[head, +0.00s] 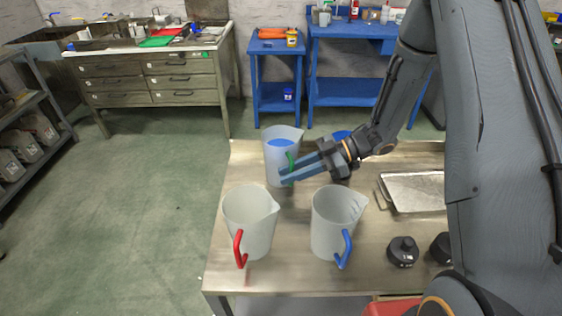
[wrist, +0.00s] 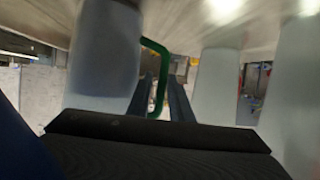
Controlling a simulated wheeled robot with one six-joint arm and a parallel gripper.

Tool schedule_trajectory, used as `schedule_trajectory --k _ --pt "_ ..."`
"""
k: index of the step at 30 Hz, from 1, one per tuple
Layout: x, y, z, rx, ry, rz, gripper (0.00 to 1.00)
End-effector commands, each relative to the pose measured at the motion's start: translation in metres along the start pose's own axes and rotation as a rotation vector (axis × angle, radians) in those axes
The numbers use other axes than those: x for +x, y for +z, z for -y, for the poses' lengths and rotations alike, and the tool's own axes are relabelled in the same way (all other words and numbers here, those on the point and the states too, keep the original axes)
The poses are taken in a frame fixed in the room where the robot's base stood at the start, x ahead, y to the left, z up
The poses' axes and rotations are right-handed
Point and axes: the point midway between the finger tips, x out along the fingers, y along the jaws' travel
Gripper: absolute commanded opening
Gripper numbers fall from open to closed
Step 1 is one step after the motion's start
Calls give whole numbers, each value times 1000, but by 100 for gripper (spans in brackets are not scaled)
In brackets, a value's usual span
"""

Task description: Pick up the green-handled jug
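The green-handled jug (head: 281,142) is a clear upright jug with blue contents, standing at the table's far left. Its green handle (wrist: 161,70) faces my gripper. My gripper (head: 283,174) reaches in from the right, its two blue fingers at the handle and partly covering it. In the wrist view, the handle's straight part lies between the two fingers (wrist: 162,95), with a narrow gap showing beside it. The fingers look open around the handle, not closed on it. The lower part of the handle is partly hidden in the head view.
A red-handled jug (head: 248,215) and a blue-handled jug (head: 332,215) stand nearer on the table (head: 290,275). A metal tray (head: 415,190) and black weights (head: 402,251) are to the right. A blue object (head: 341,134) shows behind my gripper. The table's left edge is close to the jugs.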

Motion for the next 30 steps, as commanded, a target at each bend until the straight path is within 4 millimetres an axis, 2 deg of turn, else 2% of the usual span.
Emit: schedule_trajectory --k 4,9,16,19,20,30 --pt "23 -3 3 2 -4 -1 19" --pt "36 -2 2 0 -1 0 19" --pt "38 -2 2 0 -1 0 19" --pt "38 -2 2 0 -1 0 2" --pt "38 -2 2 0 -1 0 0" --pt "37 -2 2 0 -1 0 0"
